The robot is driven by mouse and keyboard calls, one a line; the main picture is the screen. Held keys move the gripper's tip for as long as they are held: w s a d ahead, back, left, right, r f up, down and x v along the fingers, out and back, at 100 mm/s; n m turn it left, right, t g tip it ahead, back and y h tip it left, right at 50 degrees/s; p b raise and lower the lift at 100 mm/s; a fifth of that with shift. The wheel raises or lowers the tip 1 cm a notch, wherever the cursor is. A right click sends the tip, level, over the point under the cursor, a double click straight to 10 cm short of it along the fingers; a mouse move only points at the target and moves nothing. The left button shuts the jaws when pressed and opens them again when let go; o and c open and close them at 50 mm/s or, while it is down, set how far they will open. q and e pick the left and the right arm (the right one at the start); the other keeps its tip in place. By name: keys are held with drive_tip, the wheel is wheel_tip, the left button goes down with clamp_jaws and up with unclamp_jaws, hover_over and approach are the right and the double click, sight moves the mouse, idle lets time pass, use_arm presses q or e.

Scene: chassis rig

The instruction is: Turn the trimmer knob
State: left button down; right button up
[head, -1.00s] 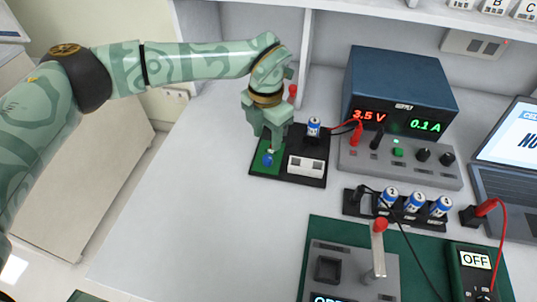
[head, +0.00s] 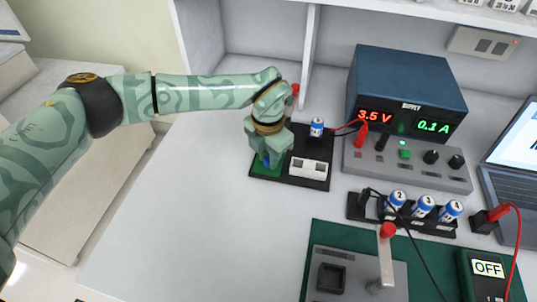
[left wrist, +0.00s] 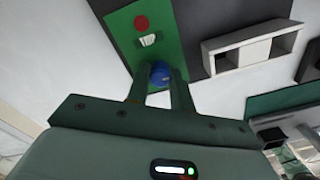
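The blue trimmer knob (head: 267,158) sits on a small green board (head: 262,171) at the left of a black base (head: 303,181). My left gripper (head: 270,160) points down over it, with its fingers low beside the knob. In the left wrist view the knob (left wrist: 160,74) shows between the two fingertips (left wrist: 162,78) and fills most of the gap. I cannot tell whether the fingers press on it. In that view a red disc and a small pale part lie beyond it on the green board (left wrist: 170,40). My right gripper is not in view.
A white socket block (head: 310,168) and an upright battery (head: 317,127) stand beside the board. A blue power supply (head: 408,82) reads 3.5 V and 0.1 A. A battery rack (head: 405,220), a lever fixture (head: 350,265) and a meter reading OFF (head: 486,275) lie right. The table's left part is clear.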

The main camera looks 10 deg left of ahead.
sight(268, 158)
use_arm(q)
drive_tip(key=n+p, duration=0.1)
drive_tip(key=p, duration=0.1)
drive_tip(key=shift+r+n+p, duration=0.3)
drive_tip(key=shift+r+p, duration=0.1)
drive_tip(key=shift+f+n, duration=0.15)
drive_tip(key=shift+n, duration=0.15)
drive_tip(key=shift+f, duration=0.25)
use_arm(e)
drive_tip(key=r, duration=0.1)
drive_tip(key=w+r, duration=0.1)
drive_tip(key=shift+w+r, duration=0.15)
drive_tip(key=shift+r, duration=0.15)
use_arm(q)
drive_tip(key=c, duration=1.2)
unclamp_jaws()
drive_tip(key=shift+r, duration=0.1)
wheel_tip(268, 158, up, 16)
drive_tip(key=p, duration=0.5)
drive_tip(key=shift+a, duration=0.15)
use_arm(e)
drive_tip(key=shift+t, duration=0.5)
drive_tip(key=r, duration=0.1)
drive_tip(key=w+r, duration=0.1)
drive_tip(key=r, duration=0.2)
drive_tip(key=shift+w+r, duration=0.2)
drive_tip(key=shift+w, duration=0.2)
